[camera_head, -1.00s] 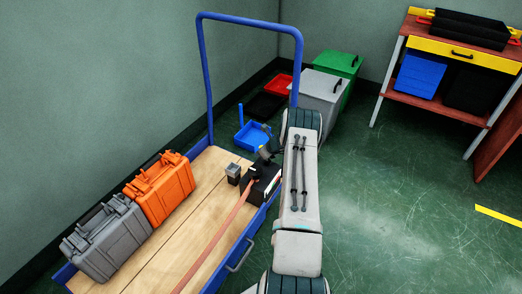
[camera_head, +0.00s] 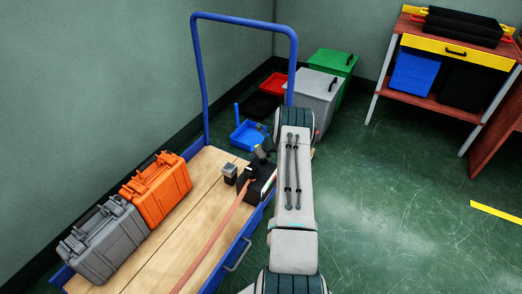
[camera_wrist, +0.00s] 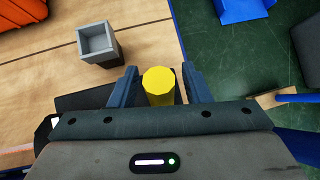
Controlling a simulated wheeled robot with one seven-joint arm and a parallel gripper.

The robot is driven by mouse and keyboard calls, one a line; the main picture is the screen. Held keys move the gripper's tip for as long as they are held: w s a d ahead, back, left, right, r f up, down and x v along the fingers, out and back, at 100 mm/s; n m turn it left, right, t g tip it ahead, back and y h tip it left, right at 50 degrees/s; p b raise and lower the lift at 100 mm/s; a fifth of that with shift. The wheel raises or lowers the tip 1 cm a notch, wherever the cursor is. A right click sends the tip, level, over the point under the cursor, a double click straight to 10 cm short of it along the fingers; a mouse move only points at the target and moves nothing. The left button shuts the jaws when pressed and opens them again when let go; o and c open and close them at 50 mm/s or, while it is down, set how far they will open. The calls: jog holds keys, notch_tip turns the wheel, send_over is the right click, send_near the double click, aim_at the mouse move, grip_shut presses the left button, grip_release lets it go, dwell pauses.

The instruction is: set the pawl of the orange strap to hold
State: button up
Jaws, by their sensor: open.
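The orange strap (camera_head: 214,243) runs along the wooden deck of the blue cart to a black ratchet block (camera_head: 261,178) at the deck's right edge. In the wrist view, a yellow hexagonal-ended knob or handle (camera_wrist: 159,82) stands between the two dark fingers of my gripper (camera_wrist: 159,80). The fingers are apart, with small gaps visible on both sides of the yellow part. The dark block (camera_wrist: 90,98) lies partly under my gripper. The pawl cannot be told apart clearly, and my arm hides part of that area in the head view.
A small grey open-topped box (camera_wrist: 97,42) stands on the deck close to my gripper. An orange case (camera_head: 157,190) and a grey case (camera_head: 103,240) stand along the deck's left side. The blue push handle (camera_head: 244,20) rises behind; bins stand beyond.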

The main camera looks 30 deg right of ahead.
jog(key=p+v, duration=0.2)
jog(key=v, duration=1.1)
jog(key=shift+s+r+p, duration=0.2)
jog(key=shift+p, duration=0.1)
